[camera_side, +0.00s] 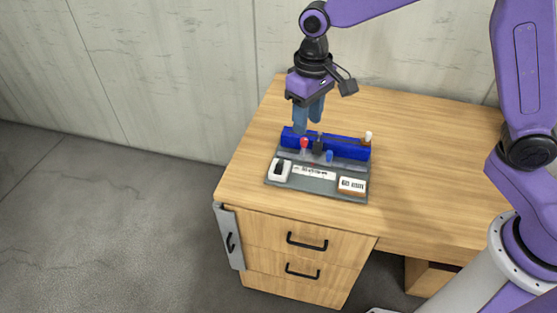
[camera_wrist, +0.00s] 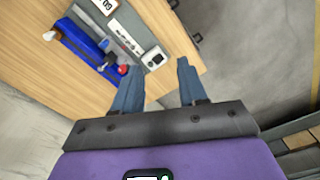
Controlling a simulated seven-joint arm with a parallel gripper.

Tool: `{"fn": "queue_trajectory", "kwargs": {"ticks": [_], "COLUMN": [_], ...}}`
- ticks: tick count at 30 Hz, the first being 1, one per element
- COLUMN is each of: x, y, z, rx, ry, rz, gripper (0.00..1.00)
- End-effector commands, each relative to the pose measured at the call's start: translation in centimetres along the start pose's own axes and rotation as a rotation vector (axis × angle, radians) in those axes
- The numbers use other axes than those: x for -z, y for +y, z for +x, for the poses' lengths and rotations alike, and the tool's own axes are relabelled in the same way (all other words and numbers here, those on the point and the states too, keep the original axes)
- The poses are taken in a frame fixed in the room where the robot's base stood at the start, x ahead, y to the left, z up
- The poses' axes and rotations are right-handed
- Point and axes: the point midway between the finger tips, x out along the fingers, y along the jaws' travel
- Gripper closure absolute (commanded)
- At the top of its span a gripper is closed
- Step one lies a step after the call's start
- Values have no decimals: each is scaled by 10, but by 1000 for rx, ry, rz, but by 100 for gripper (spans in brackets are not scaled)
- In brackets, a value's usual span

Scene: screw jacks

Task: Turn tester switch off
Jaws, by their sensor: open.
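The tester (camera_side: 318,186) is a grey panel with a blue block along its back, lying on the wooden desk. Its likely switch (camera_side: 279,170) is a black piece on a white plate at the panel's front left corner. In the wrist view the switch plate (camera_wrist: 154,57) shows just beyond and between my fingertips. Which way the switch is set is too small to tell. My gripper (camera_side: 307,118) is open and empty, with blue fingers pointing down above the back left of the tester. In the wrist view my gripper (camera_wrist: 159,69) shows both fingers spread apart.
A red knob (camera_side: 304,143), a black piece, a blue knob (camera_side: 329,156) and a white-topped knob (camera_side: 368,137) stand on the tester near my fingers. A counter-like label (camera_side: 352,185) sits at its front right. The desk (camera_side: 430,150) to the right is clear.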

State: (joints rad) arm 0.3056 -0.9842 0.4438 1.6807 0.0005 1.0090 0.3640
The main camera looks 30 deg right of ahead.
Motion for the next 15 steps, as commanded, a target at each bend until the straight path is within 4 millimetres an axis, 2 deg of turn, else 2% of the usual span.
{"fn": "queue_trajectory", "kwargs": {"ticks": [1,3,6,9,15], "x": [19,42,68,87,101], "y": [2,5,12,18,24], "z": [9,18,30,40,50], "rx": [-2,-3,-4,-4,-5], "ry": [-5,-6,-7,-8,-8], "rz": [50,116,200,262,316], "gripper": [58,58,58,58,58]}}
